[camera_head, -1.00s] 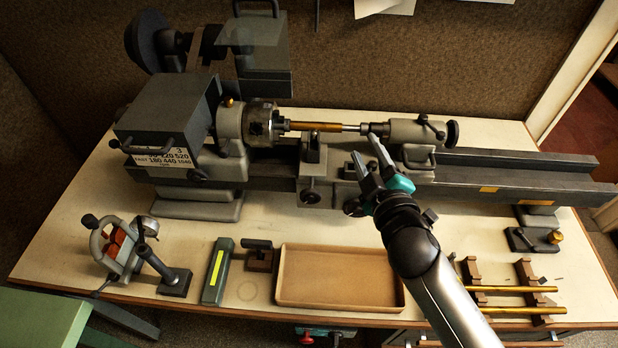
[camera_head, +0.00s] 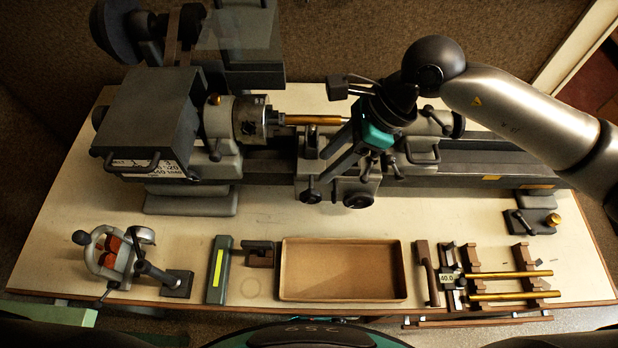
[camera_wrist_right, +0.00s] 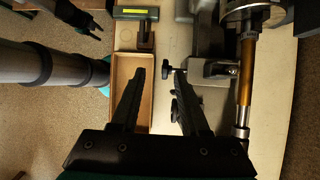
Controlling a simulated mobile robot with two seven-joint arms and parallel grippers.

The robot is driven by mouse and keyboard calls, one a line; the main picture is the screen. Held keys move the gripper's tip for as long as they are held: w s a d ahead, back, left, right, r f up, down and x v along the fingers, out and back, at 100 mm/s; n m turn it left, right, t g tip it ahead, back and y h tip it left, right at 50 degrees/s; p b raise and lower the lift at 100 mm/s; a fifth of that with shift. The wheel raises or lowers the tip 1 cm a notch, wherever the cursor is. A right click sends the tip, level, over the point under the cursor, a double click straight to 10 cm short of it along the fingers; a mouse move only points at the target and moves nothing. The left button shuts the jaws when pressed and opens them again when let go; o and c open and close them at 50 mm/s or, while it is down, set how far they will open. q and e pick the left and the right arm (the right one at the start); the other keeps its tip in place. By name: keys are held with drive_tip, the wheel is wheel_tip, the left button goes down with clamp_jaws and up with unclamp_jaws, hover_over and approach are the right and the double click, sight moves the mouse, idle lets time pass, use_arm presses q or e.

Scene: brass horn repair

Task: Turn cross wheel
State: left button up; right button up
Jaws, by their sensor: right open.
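Two dark handwheels show on the front of the lathe carriage: a left one (camera_head: 311,196) and a larger right one (camera_head: 357,197). I cannot tell for certain which is the cross wheel. My right gripper (camera_head: 340,181) points down at the carriage front, its fingers spread and empty. In the right wrist view, the left wheel (camera_wrist_right: 166,69) shows in the gap between the fingertips, nearer the right one. The right wheel is partly hidden behind that finger there. Dark fingers at the top left edge look like my left gripper (camera_wrist_right: 82,18); their opening is unclear.
The chuck (camera_head: 250,120) holds a brass rod (camera_head: 312,119) above the carriage. A cardboard tray (camera_head: 342,298) lies in front. A small clamp stand (camera_head: 120,252) is at left, and brass tubes (camera_head: 510,296) rest on brackets at right. The bench between tray and lathe is clear.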

drive_tip(key=w+d+h, duration=0.1)
drive_tip(key=d, duration=0.2)
approach(313, 193)
drive_tip(key=f, duration=0.2)
drive_tip(key=b+x, duration=0.1)
drive_tip(key=x, duration=0.2)
drive_tip(key=b+x, duration=0.2)
drive_tip(key=x, duration=0.1)
drive_tip(key=b+x, duration=0.2)
drive_tip(key=x, duration=0.1)
drive_tip(key=shift+w+a+f, duration=0.1)
drive_tip(key=shift+w+a, duration=0.05)
drive_tip(key=shift+a, duration=0.3)
drive_tip(key=c, duration=0.6)
clamp_jaws()
